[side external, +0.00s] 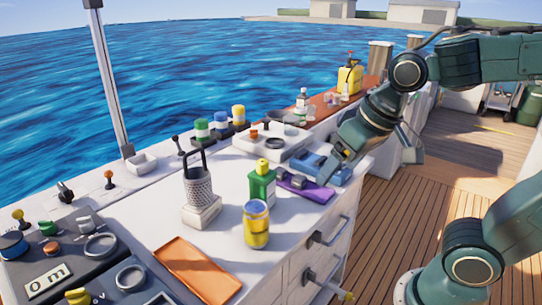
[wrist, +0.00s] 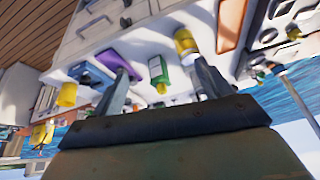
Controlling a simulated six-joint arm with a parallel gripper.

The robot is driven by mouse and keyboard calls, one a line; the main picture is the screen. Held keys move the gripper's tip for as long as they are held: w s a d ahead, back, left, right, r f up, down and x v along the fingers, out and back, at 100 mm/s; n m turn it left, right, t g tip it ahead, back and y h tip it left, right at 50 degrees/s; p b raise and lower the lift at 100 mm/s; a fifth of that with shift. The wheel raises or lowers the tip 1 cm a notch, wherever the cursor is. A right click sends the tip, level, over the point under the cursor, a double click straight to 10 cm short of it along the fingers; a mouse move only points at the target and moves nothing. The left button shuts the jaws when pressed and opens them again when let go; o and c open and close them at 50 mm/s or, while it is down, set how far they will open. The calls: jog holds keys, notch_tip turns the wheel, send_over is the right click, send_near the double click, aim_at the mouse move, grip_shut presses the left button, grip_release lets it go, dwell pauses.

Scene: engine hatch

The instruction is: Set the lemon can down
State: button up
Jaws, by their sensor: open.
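The lemon can (side external: 256,224), yellow with a grey-blue top, stands upright on the white counter near its front edge, in front of the green bottle. In the wrist view the can (wrist: 185,42) shows at the upper middle, beyond the right finger. My gripper (side external: 328,172) is over the right part of the counter, well away from the can. In the wrist view my gripper (wrist: 162,68) has its two fingers spread with nothing held between them.
An orange tray (side external: 195,272) lies at the front left. Drawer handles (side external: 330,232) jut from the front.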

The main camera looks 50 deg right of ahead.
jog(key=s+n, duration=0.1)
jog(key=s, duration=0.5)
jog(key=shift+d+n+t, duration=0.3)
jog(key=shift+d+n, duration=0.1)
jog(key=shift+d, duration=0.05)
